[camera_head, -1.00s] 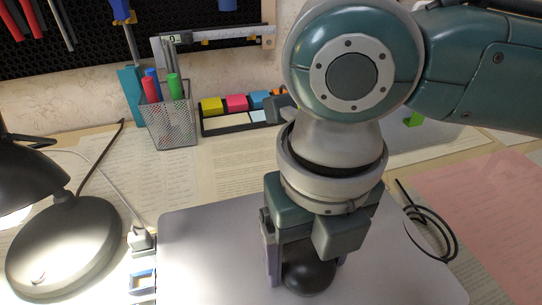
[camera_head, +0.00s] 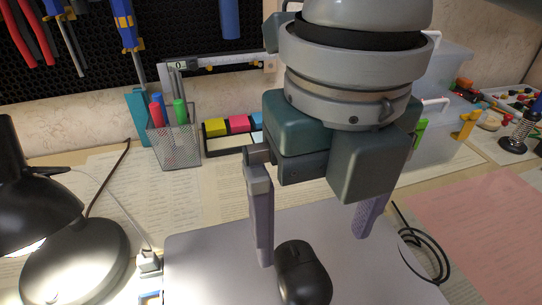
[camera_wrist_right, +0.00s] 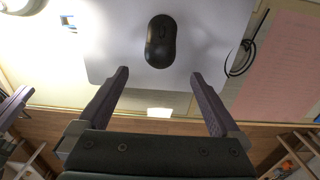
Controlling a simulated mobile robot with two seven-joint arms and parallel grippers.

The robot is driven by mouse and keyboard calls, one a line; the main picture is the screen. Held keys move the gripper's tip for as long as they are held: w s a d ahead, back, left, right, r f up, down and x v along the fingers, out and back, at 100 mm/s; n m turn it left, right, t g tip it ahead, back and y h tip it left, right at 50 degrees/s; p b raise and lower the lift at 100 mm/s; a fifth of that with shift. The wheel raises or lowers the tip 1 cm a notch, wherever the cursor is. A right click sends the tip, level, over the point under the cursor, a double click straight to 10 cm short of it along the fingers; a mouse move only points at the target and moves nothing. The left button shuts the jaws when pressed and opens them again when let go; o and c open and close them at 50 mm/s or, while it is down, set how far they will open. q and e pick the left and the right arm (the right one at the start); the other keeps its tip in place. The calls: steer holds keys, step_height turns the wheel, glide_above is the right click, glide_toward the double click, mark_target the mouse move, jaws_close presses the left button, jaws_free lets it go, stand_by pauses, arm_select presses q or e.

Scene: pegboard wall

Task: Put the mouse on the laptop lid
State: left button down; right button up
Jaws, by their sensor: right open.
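The black mouse (camera_head: 302,275) lies on the closed grey laptop lid (camera_head: 210,265). In the right wrist view the mouse (camera_wrist_right: 161,41) rests on the lid (camera_wrist_right: 110,45), well inside its edges. My right gripper (camera_head: 314,248) is open and empty above the lid, its fingers apart and clear of the mouse. In the right wrist view, the mouse lies beyond the open fingertips (camera_wrist_right: 160,73). A purple-grey finger at the left edge of that view looks like part of my left gripper (camera_wrist_right: 14,106); its opening cannot be made out.
A lit black desk lamp (camera_head: 75,262) stands left of the laptop. A mesh pen cup (camera_head: 175,147) and sticky notes (camera_head: 238,124) are behind it. A black cable coil (camera_head: 425,250) and pink sheet (camera_head: 490,225) lie to the right. Clear bins (camera_head: 440,135) stand at back right.

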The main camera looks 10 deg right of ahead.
arm_select(q)
steer(key=shift+a+r, duration=0.1)
steer(key=shift+r, duration=0.15)
arm_select(e)
steer(key=s+a+f+m+t+y, duration=0.15)
steer(key=s+a+m+y, duration=0.35)
steer(key=m, duration=1.1)
steer(key=s+d+f+m+h, duration=0.1)
steer(key=s+d+m, duration=0.1)
steer(key=d+m, duration=0.2)
steer(key=s+d+f+m+t+h, duration=0.1)
steer(key=d+f+m+h, duration=0.1)
steer(key=d+m, duration=0.3)
steer(key=s+d+f+m+t+h, duration=0.1)
steer(key=s+d+m, duration=0.1)
steer(key=d+m, duration=0.3)
steer(key=shift+s+d+f+m+h, duration=0.1)
steer(key=shift+m+h, duration=0.05)
steer(key=shift+m, duration=0.65)
steer(key=shift+s+d+f+m+h, duration=0.1)
steer(key=shift+m, duration=0.7)
steer(key=shift+s+d+f+m+h, duration=0.1)
steer(key=shift+m+h, duration=0.05)
steer(key=shift+m, duration=0.65)
steer(key=shift+a, duration=0.1)
